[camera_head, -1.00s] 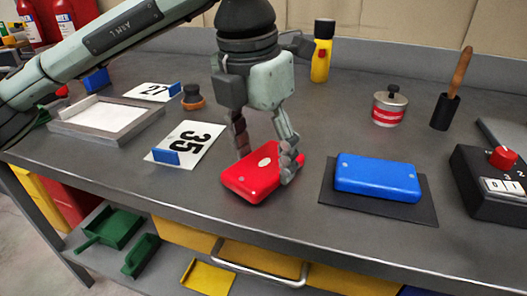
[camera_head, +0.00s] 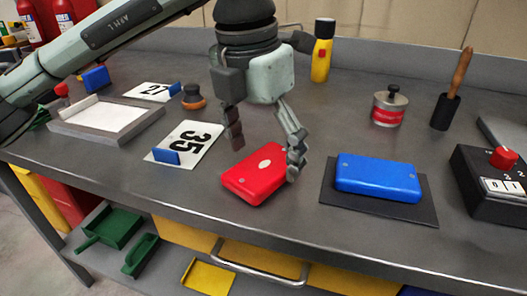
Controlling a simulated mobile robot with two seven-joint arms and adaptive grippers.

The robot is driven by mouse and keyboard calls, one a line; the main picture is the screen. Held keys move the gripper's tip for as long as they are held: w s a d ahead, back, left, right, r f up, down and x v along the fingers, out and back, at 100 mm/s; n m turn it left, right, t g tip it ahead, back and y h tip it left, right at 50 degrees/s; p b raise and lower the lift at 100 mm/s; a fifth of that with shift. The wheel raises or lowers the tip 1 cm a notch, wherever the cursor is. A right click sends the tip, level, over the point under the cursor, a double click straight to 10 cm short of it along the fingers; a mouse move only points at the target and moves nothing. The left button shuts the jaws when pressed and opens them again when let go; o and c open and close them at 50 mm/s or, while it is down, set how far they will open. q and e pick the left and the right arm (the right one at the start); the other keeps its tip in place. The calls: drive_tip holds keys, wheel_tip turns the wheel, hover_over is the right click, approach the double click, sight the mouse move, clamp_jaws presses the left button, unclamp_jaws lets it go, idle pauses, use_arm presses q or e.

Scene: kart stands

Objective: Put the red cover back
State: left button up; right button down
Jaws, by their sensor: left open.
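The red cover (camera_head: 254,172), a flat block with rounded edges and a pale oval on top, lies on the grey bench near its front edge. My left gripper (camera_head: 266,157) is above and just behind it, fingers pointing down and spread apart, holding nothing. Its right finger overlaps the cover's right end in the picture; I cannot tell whether it touches. A blue cover (camera_head: 378,177) of similar shape lies on a black mat (camera_head: 427,208) to the right. My right gripper is not in view.
Number cards 35 (camera_head: 196,137) and 27 (camera_head: 150,92) and a framed tray (camera_head: 75,127) are to the left. A labelled can (camera_head: 389,109), a brush in a holder (camera_head: 446,112), a yellow bottle (camera_head: 321,62) and a black counter box (camera_head: 487,184) stand behind and right.

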sight(255, 172)
use_arm(q)
wheel_tip(255, 172, up, 11)
drive_tip(key=s+a, duration=0.1)
drive_tip(key=shift+s, duration=0.15)
idle(0.3)
